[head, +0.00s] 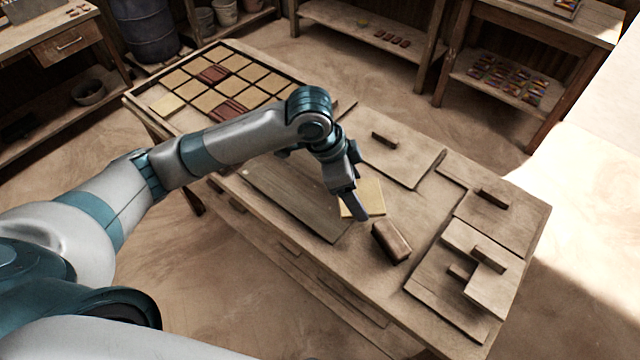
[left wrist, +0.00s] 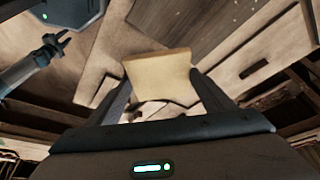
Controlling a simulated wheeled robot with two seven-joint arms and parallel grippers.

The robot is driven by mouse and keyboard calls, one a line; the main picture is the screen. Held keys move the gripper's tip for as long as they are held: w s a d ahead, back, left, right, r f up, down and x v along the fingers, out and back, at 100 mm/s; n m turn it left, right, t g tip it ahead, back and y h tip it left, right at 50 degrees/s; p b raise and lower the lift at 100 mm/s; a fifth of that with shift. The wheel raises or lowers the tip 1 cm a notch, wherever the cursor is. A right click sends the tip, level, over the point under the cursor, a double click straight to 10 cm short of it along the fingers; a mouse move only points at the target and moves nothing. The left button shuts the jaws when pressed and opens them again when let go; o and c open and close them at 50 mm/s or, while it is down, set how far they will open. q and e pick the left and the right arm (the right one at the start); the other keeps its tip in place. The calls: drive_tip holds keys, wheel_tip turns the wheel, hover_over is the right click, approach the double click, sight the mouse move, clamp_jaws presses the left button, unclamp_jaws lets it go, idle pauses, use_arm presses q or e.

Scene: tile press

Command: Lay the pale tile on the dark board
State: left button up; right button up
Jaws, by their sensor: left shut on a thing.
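My left gripper (head: 356,200) is shut on the pale tile (head: 373,197), a square cream-yellow piece. In the left wrist view the tile (left wrist: 158,75) sits between the two fingers. In the head view it shows to the right of the dark board (head: 290,193), a long grey-brown plank on the table. Whether the tile touches the table is hard to tell. My right gripper (left wrist: 62,39) shows small at the upper left of the left wrist view, its fingers looking apart and empty. It is not in the head view.
A brown wooden block (head: 391,243) lies close to the tile on the workbench (head: 345,262). Flat boards with handles (head: 492,198) fill the right side. A tray of pale and reddish tiles (head: 213,82) lies at the far left.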

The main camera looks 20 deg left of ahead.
use_arm(q)
drive_tip(key=p, duration=0.3)
hover_over(324, 197)
drive_tip(key=f, duration=0.3)
drive_tip(key=d+f, duration=0.1)
drive_tip(key=f, duration=0.1)
drive_tip(key=shift+s, duration=0.25)
drive_tip(key=shift+w+a+f, duration=0.25)
drive_tip(key=shift+a+f, duration=0.2)
drive_tip(key=shift+f+p, duration=0.7)
drive_tip(key=shift+f, duration=1.3)
drive_tip(key=o, duration=0.8)
drive_tip(key=shift+f, duration=0.15)
drive_tip(key=o, duration=0.4)
